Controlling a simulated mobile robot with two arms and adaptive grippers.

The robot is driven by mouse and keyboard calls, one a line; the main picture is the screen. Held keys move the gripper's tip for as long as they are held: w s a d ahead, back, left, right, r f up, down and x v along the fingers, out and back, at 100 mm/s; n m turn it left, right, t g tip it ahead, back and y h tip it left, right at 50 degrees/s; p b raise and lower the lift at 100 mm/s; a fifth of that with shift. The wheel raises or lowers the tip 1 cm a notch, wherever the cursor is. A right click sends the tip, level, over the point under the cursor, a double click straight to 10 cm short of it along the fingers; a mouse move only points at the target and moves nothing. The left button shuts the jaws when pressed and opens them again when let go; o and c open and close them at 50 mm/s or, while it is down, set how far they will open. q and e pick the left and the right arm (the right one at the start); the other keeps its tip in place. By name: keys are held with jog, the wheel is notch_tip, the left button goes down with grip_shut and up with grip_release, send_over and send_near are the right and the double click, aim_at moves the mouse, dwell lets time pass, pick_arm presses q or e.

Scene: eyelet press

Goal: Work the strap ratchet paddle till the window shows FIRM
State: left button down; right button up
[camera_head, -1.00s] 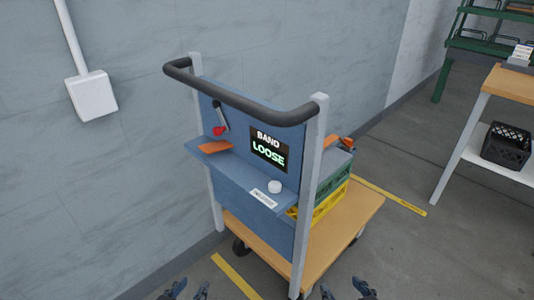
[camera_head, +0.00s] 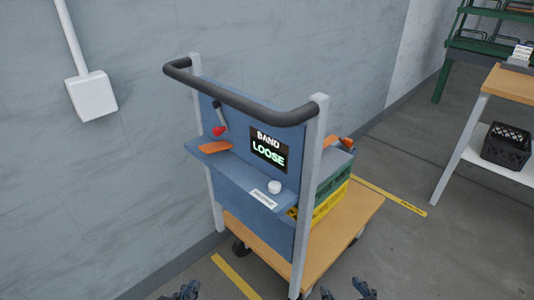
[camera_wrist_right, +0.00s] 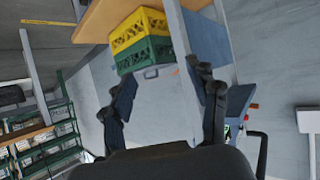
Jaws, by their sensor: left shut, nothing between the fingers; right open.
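The window (camera_head: 268,149) on the blue cart panel reads BAND LOOSE in lit letters. A red-tipped lever (camera_head: 218,130) sits on the panel to the left of the window. An orange flat piece (camera_head: 216,147) lies at the blue shelf's left end; I cannot tell whether it is the paddle or the strap. A white knob (camera_head: 274,187) stands on the shelf's right part. My left gripper (camera_head: 187,292) is shut and empty at the bottom edge, apart from the cart. My right gripper (camera_head: 345,292) is open and empty at the bottom; its spread fingers show in the right wrist view (camera_wrist_right: 165,95).
The cart has a black handlebar (camera_head: 240,100), grey posts and a wooden deck (camera_head: 350,225) bearing green and yellow crates (camera_head: 325,204). A wall stands close on the left. A table (camera_head: 508,84) with a black basket (camera_head: 507,146) stands right. Floor is clear between.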

dwell(0.8)
grip_shut()
dwell(1.2)
